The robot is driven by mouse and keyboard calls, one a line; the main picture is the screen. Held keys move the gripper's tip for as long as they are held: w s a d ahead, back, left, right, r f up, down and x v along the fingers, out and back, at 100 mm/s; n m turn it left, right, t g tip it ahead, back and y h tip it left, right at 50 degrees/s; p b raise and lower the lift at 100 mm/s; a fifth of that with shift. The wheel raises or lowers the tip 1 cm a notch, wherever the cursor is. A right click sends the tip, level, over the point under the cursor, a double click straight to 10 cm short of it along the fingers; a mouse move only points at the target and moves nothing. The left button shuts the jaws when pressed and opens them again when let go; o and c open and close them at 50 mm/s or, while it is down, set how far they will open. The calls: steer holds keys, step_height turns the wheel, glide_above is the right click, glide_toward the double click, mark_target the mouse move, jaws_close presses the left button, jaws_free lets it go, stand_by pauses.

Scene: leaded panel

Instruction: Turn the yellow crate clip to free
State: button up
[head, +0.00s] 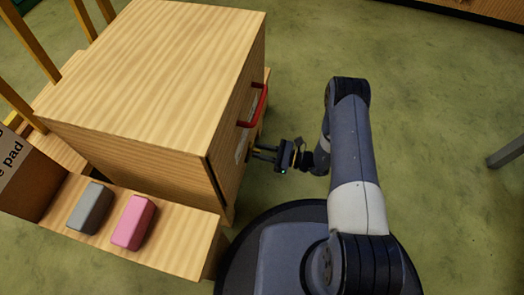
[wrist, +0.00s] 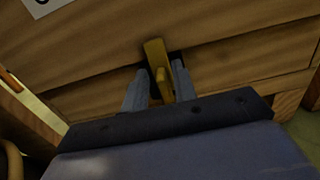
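In the wrist view a yellow clip (wrist: 155,53) sits on the wooden face of the crate (wrist: 95,60), across a dark seam. My gripper (wrist: 158,82) is in front of it, with one finger on each side of the clip's lower part. The fingers stand apart; a narrow gap shows beside the clip, and I cannot tell whether either finger touches it. In the head view my gripper (head: 264,154) reaches the right side of the wooden crate (head: 150,55), low down. The clip is not visible there.
A red handle (head: 256,106) sticks out of the crate's right side above my gripper. A grey block (head: 89,208) and a pink block (head: 133,222) lie on a wooden ledge (head: 185,252) in front. Green floor to the right is clear, apart from a grey leg (head: 506,153).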

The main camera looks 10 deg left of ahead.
jaws_close()
stand_by(0.3)
steer(key=n, duration=0.3)
steer(key=shift+s+f+n, duration=0.1)
steer(key=shift+s+n, duration=0.3)
steer(key=n, duration=0.4)
steer(key=shift+s+a+f, duration=0.1)
steer(key=shift+s+f, duration=0.15)
steer(key=shift+s, duration=0.15)
steer(key=n, duration=0.5)
steer(key=shift+s+f, duration=0.3)
steer(key=shift+f, duration=0.1)
steer(key=n, duration=0.2)
steer(key=f+n, duration=0.1)
steer(key=n, duration=0.2)
steer(key=shift+s, duration=0.15)
